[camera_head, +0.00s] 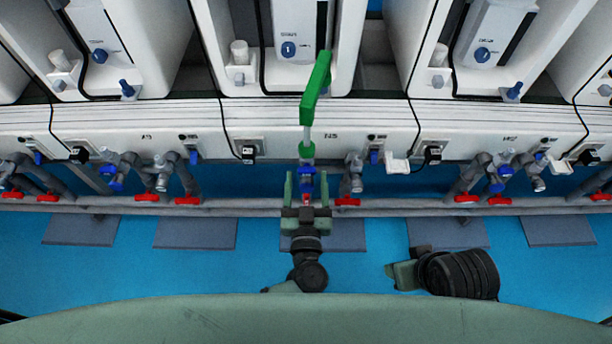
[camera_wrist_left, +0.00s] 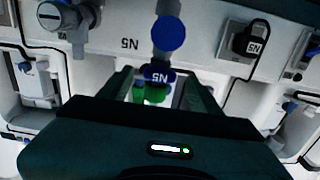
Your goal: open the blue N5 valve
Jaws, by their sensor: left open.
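The blue N5 valve (camera_head: 306,171) sits on the pipework below the white panel, near the inverted-looking N5 label (camera_head: 331,135). My left gripper (camera_head: 306,182) is open, with one finger on each side of the valve's pipe. In the left wrist view, a round blue knob (camera_wrist_left: 168,34) shows in front of the gripper, and a smaller blue part (camera_wrist_left: 158,75) shows between the fingers (camera_wrist_left: 158,90). I cannot tell whether the fingers touch anything. My right gripper (camera_head: 402,274) is low at the right, apart from the pipes; its jaw opening is unclear.
A green tool-like part (camera_head: 316,90) stands above the N5 pipe. Several red handles (camera_head: 347,201) and grey pipes run along the line on both sides. Black cables hang near the sockets (camera_head: 248,152). The blue floor (camera_head: 375,235) in front is mostly clear.

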